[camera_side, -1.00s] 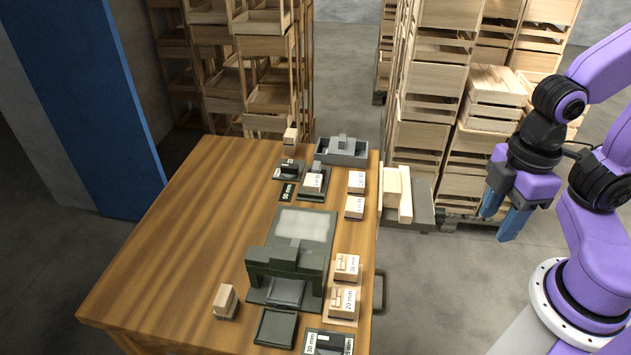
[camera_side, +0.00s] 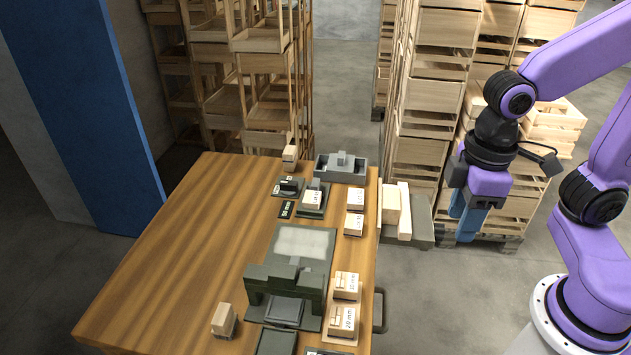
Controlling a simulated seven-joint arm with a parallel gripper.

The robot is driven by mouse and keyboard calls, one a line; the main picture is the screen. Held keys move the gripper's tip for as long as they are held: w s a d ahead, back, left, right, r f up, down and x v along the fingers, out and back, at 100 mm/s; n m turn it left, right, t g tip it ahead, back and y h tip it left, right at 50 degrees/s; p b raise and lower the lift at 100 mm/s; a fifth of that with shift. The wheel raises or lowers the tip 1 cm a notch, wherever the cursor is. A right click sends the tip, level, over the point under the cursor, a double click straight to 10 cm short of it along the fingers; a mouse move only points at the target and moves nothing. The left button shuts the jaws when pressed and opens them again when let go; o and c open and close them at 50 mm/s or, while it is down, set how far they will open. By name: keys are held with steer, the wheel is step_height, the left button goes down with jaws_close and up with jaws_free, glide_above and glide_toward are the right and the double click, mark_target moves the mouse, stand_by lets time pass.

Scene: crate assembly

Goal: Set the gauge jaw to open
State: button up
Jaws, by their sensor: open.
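My gripper (camera_side: 464,218) has blue fingers and hangs pointing down to the right of the table, empty and apart from everything on it. The fingers overlap in this view, but it is open. I cannot tell for sure which fixture is the gauge. A small dark fixture (camera_side: 288,186) stands at the back of the table, with a small black display (camera_side: 286,210) in front of it. A larger dark green fixture (camera_side: 284,280) with a pale plate stands nearer the front. The jaw setting is too small to read.
Labelled wooden blocks (camera_side: 344,318) line the table's right edge. A grey tray (camera_side: 341,172) stands at the back, and a loose block (camera_side: 224,319) at the front left. Wooden pieces (camera_side: 396,208) lie on a side stand. The table's left half (camera_side: 200,240) is clear.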

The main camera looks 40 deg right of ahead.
steer(key=w+a+r+m, duration=0.2)
steer(key=w+a+m, duration=0.2)
steer(key=w, duration=0.6)
steer(key=m, duration=1.5)
glide_above(315, 182)
steer(key=f, duration=0.2)
step_height(315, 182, down, 16)
steer(key=shift+f, duration=0.15)
